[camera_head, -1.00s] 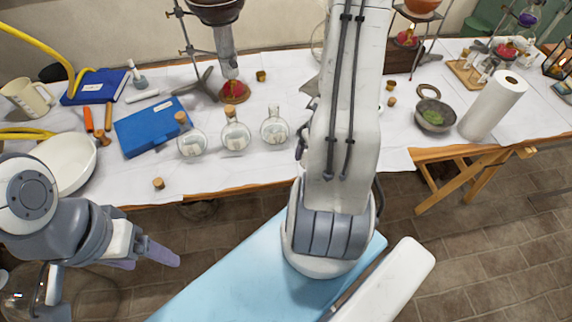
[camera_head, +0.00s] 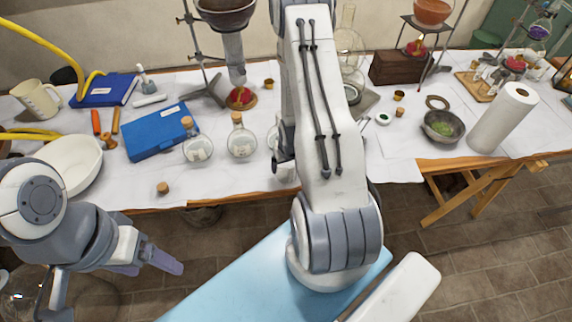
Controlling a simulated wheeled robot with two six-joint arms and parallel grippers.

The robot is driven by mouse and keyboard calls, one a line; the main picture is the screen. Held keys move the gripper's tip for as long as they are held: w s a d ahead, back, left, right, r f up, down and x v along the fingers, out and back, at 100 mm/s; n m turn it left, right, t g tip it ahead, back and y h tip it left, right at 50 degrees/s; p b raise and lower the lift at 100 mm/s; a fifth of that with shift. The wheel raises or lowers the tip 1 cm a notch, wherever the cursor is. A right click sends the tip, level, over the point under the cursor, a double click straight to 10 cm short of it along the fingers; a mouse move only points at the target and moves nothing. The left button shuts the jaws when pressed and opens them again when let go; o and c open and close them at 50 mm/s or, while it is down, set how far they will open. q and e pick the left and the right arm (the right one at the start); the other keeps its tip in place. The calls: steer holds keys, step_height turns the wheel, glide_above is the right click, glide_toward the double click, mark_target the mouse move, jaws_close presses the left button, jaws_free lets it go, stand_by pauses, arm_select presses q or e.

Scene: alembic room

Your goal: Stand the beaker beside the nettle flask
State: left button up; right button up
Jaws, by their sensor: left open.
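Three round glass flasks with pale labels stand on the white-covered table: a corked left flask (camera_head: 198,150), a corked middle flask (camera_head: 241,142) and a right flask (camera_head: 272,138) partly hidden by my right arm. The labels are too small to read, so I cannot tell which is the nettle flask. I cannot make out a beaker for certain. My left gripper (camera_head: 152,267) is open and empty, off the table's front edge at lower left. My right arm rises through the middle of the view; its gripper is hidden or cannot be made out.
A blue case (camera_head: 160,132), white bowl (camera_head: 75,163) and loose cork (camera_head: 163,188) are on the left. A retort stand (camera_head: 192,45) is behind the flasks. A mortar (camera_head: 442,126) and paper roll (camera_head: 503,118) stand right. Clear glass shows low at left (camera_head: 25,295).

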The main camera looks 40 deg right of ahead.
steer(key=shift+f, duration=0.2)
steer(key=shift+f, duration=0.2)
steer(key=o, duration=1.2)
steer(key=shift+r, duration=0.1)
steer(key=shift+c, duration=0.2)
steer(key=v, duration=1.2)
steer(key=a+r+n, duration=0.3)
steer(key=a+r, duration=0.2)
steer(key=a, duration=0.4)
steer(key=a+r+n, duration=0.3)
steer(key=a+r, duration=0.3)
steer(key=a, duration=0.3)
steer(key=s+a+r+n+g+y, duration=0.2)
steer(key=s+a+r+n, duration=0.3)
steer(key=s+a, duration=0.7)
step_height(320, 180, up, 2)
steer(key=shift+s+r+g, duration=0.15)
steer(key=shift+s+g, duration=0.25)
steer(key=shift+s, duration=0.7)
